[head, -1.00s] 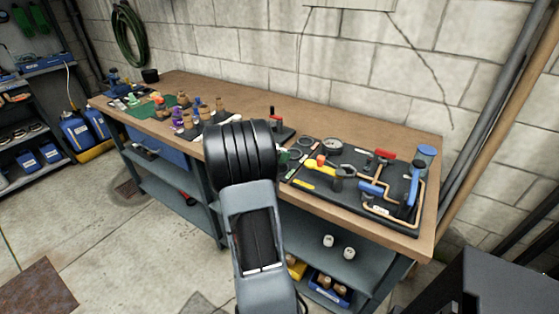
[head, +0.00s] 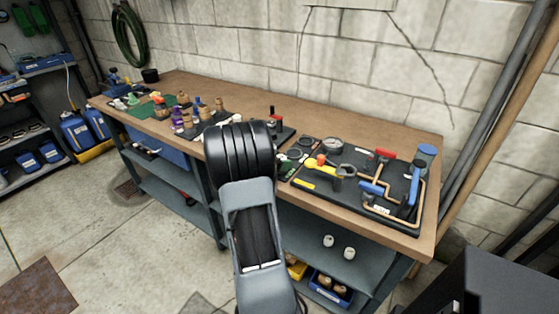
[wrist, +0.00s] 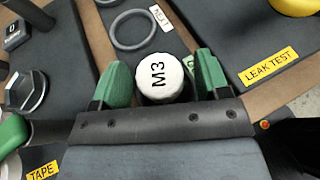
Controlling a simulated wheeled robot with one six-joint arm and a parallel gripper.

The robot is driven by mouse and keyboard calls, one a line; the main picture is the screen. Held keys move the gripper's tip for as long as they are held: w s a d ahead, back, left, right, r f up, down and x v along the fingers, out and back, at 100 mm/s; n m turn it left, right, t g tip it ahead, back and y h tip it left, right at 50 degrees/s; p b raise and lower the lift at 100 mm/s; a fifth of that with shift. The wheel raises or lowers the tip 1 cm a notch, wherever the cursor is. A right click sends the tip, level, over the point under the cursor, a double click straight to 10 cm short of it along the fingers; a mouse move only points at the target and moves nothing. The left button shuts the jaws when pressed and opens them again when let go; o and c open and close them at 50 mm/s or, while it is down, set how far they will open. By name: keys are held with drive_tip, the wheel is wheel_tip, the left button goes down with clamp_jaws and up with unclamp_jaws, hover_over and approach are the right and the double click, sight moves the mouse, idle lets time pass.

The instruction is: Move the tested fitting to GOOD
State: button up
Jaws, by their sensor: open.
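A fitting with a white round cap marked M3 (wrist: 160,78) stands between the two green fingertips of my gripper (wrist: 160,80) in the wrist view. The fingers are apart, one on each side of the cap; a narrow gap shows on the right, and I cannot tell whether the left finger touches. The fitting's lower part is hidden under the cap. In the head view my own arm hides the gripper and this fitting. No GOOD label is readable in either view.
A dark board with a LEAK TEST label (wrist: 268,66) lies to the right. A grey ring (wrist: 134,30) lies ahead near a NUT label (wrist: 158,18). A hex nut (wrist: 28,92) and TAPE label (wrist: 43,171) are left. Pipework (head: 415,205) fills the bench's right end.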

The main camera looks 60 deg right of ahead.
drive_tip(key=shift+r, duration=0.15)
drive_tip(key=shift+w+a+r, duration=0.1)
drive_tip(key=shift+a+r, duration=0.05)
drive_tip(key=shift+a, duration=0.05)
drive_tip(key=v, duration=1.1)
drive_tip(key=s+a+m+t+y, duration=0.1)
drive_tip(key=a+m+y, duration=0.3)
drive_tip(key=a, duration=0.7)
drive_tip(key=s+a+m+t+y, duration=0.2)
drive_tip(key=a+m+t+y, duration=0.2)
drive_tip(key=a, duration=0.7)
drive_tip(key=s+a+f+m+t+y, duration=0.1)
drive_tip(key=a+m+t+y, duration=0.2)
drive_tip(key=a, duration=0.9)
drive_tip(key=shift+s+m+y+p, duration=0.35)
drive_tip(key=shift+m+y, duration=0.45)
drive_tip(key=shift+m, duration=0.4)
drive_tip(key=shift+t, duration=0.4)
wheel_tip(320, 180, up, 8)
drive_tip(key=p, duration=0.6)
drive_tip(key=shift+s+f, duration=0.15)
drive_tip(key=shift+f, duration=0.1)
